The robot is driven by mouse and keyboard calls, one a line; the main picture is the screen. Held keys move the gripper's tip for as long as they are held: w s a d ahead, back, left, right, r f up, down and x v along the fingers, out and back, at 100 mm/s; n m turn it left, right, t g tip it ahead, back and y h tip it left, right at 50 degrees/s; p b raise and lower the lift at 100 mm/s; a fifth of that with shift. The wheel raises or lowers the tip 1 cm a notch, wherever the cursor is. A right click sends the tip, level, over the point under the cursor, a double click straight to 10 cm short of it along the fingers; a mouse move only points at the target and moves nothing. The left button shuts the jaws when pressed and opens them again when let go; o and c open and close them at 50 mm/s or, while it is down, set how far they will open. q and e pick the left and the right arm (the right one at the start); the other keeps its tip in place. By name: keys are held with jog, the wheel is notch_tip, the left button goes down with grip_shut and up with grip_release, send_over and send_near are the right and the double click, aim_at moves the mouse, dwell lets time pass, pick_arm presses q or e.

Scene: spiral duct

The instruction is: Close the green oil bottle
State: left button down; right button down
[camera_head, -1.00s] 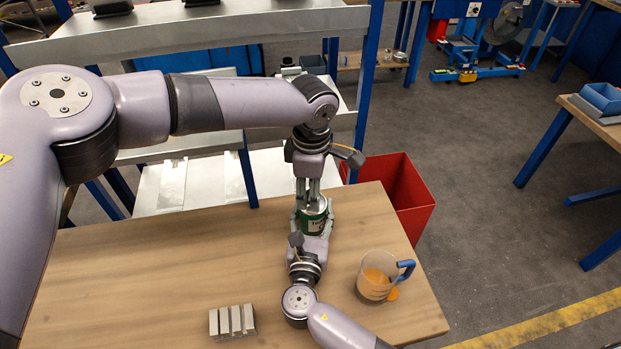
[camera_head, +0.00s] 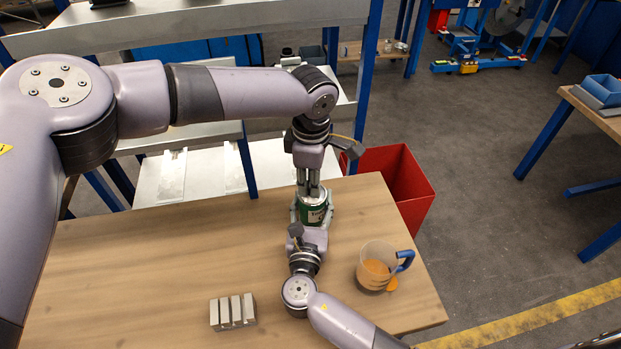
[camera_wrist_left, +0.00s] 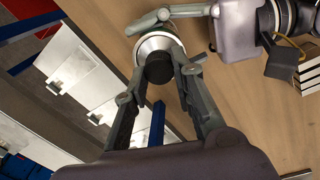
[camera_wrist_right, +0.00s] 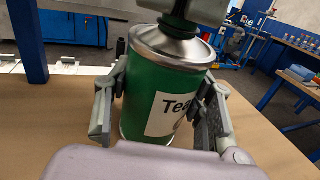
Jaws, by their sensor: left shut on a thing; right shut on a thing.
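The green oil bottle (camera_head: 315,213) is a green can with a silver cone top and a white label. It stands upright near the table's far edge. My right gripper (camera_wrist_right: 160,112) is shut around its body, one finger on each side. My left gripper (camera_head: 309,188) comes down from above, shut on the black cap (camera_wrist_left: 159,68). The right wrist view shows dark parts at the neck, but I cannot tell whether the cap is seated.
A clear jug (camera_head: 366,259) with orange liquid and a blue handle stands right of my right arm. A grey slotted block (camera_head: 233,312) lies at the front. A red bin (camera_head: 400,180) stands behind the table (camera_head: 130,270), whose left part is clear.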

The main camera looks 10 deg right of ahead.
pick_arm(q)
jog(key=shift+s+f, duration=0.15)
jog(key=shift+s, duration=0.05)
jog(key=shift+s+d+f+m, duration=0.1)
jog(key=shift+s+d+m, duration=0.05)
jog(key=shift+m, duration=1.05)
jog(key=m, duration=0.4)
jog(key=c, duration=1.4)
grip_release()
jog(key=shift+w, duration=0.2)
jog(key=shift+o, duration=0.2)
jog(key=shift+r, duration=0.2)
